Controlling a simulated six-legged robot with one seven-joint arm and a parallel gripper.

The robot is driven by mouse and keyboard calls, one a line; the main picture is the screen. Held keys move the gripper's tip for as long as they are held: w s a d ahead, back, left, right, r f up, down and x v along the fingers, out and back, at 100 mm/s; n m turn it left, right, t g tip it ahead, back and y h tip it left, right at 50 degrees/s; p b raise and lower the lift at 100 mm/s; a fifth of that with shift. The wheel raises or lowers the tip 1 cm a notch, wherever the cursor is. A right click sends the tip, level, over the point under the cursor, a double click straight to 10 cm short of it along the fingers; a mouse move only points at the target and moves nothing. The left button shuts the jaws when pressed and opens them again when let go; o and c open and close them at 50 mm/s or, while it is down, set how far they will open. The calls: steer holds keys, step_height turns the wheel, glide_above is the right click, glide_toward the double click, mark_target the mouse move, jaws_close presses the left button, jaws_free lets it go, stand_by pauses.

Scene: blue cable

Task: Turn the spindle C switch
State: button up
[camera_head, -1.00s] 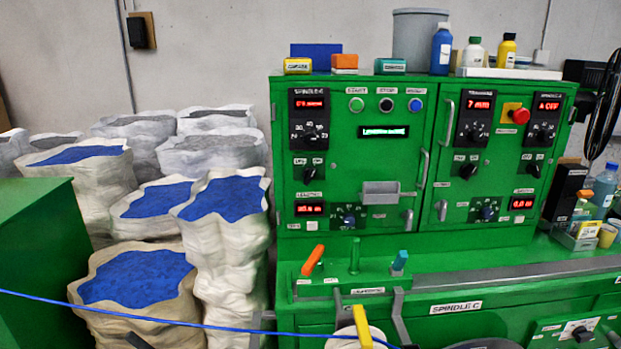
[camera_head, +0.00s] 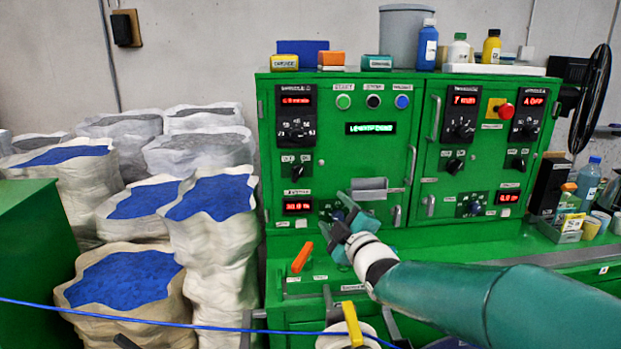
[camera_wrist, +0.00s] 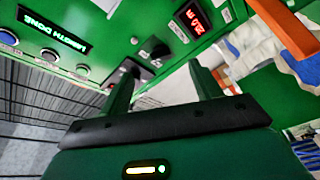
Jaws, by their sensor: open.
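The left half of the green cabinet (camera_head: 345,105) has a display and large dial (camera_head: 296,130) at its top, under a label that reads like "SPINDLE C" in the earlier head view. Below that dial is a small black rotary switch (camera_head: 297,170) with side marks; its lettering is too small to read. My gripper (camera_head: 336,215) is open and empty, in front of the lower dial, below and right of that switch. In the wrist view my gripper (camera_wrist: 160,82) has its two green fingers apart. A black knob (camera_wrist: 157,50) and a red display (camera_wrist: 190,20) show beyond them.
A grey tray (camera_head: 369,189) juts from the cabinet close to my gripper. An orange lever (camera_head: 302,257) stands below it, also near in the wrist view (camera_wrist: 286,25). A blue cable (camera_head: 180,322) crosses the front. Sacks of blue material (camera_head: 130,280) stand at left.

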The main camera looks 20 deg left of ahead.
mark_target(300, 176)
steer(key=shift+n+y, duration=0.6)
steer(key=shift+y, duration=0.3)
steer(key=x, duration=0.5)
steer(key=s+x, duration=0.1)
steer(key=x, duration=0.4)
steer(key=a+x, duration=0.1)
steer(key=x, duration=0.4)
steer(key=shift+a+r, duration=0.25)
steer(key=c, duration=1)
